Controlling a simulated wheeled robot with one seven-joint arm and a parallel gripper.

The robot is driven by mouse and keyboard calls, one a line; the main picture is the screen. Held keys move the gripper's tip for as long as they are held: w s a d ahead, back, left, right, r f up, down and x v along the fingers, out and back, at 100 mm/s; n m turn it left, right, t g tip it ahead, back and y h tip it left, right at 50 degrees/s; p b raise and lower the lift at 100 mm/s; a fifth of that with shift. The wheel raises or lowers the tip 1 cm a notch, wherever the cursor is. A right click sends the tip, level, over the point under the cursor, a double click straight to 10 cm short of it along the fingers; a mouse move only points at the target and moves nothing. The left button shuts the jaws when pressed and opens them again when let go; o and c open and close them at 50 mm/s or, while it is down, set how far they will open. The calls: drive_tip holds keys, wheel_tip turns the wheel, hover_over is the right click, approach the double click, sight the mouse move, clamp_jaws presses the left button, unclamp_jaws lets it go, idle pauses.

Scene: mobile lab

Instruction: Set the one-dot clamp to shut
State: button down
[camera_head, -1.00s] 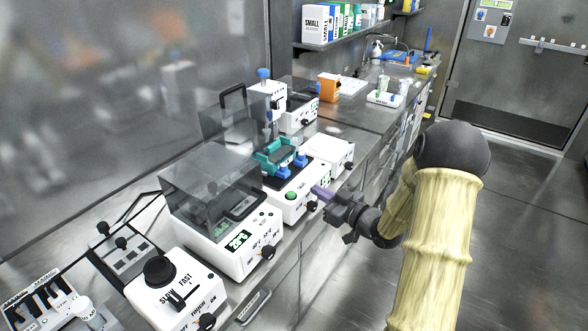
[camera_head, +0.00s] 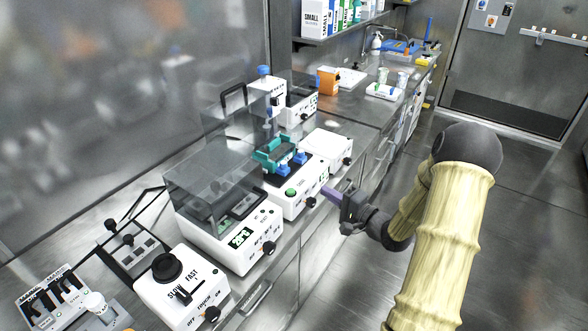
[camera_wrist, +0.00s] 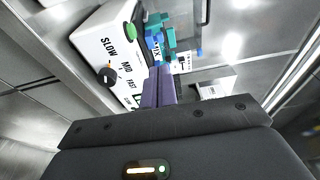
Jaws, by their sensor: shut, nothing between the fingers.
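A white shaker (camera_head: 282,206) with a green button stands at the middle of the bench. It also shows in the wrist view (camera_wrist: 92,45), with SLOW, MID and FAST marks. Two blue clamps (camera_head: 283,170) (camera_head: 299,158) sit on its dark top, beside a teal holder (camera_head: 270,154). I cannot make out dots on either clamp, nor tell whether they are shut. In the wrist view the teal and blue parts (camera_wrist: 162,38) lie just beyond my fingertips. My gripper (camera_head: 327,189) is shut and empty, its purple fingers at the shaker's front right, apart from the clamps. The fingers also show in the wrist view (camera_wrist: 158,78).
A white device with a clear lid (camera_head: 230,240) stands left of the shaker, close by. A white box-shaped device (camera_head: 326,150) stands to its right. A stirrer with a black knob (camera_head: 180,290) is nearer. The aisle right of the bench is open floor.

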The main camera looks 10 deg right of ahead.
sight(286, 166)
drive_tip(key=p+x, duration=0.1)
drive_tip(key=x, duration=1.3)
drive_tip(key=shift+p, duration=0.35)
drive_tip(key=shift+w, duration=0.1)
